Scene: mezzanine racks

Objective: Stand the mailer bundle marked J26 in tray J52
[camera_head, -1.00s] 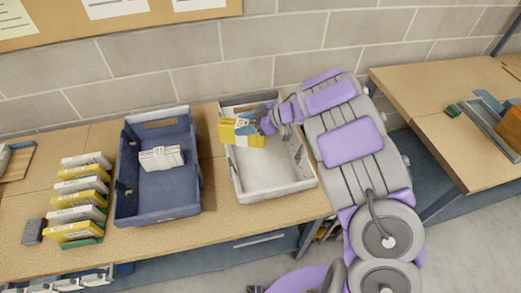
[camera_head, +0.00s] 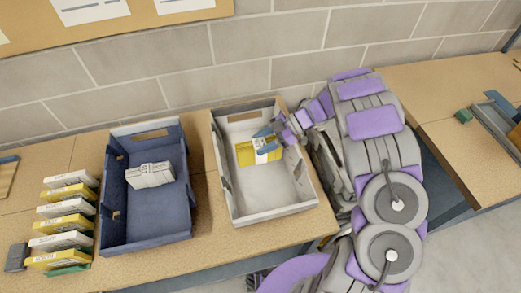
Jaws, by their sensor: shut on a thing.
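My gripper (camera_head: 268,138) is shut on a yellow and white mailer bundle (camera_head: 245,154). It holds the bundle inside the outline of the white-grey tray (camera_head: 283,211), toward the tray's back half. I cannot tell whether the bundle touches the tray floor. The marks on the bundle and the tray are too small to read. A dark blue tray (camera_head: 145,243) stands to the left, with a white bundle (camera_head: 150,175) lying in it.
Several white and yellow bundles (camera_head: 65,222) stand in a row at the left of the bench, beside a dark grey block (camera_head: 16,257). A brick wall (camera_head: 190,55) rises behind. Another bench (camera_head: 455,145) is at the right. The front floor of the white-grey tray is clear.

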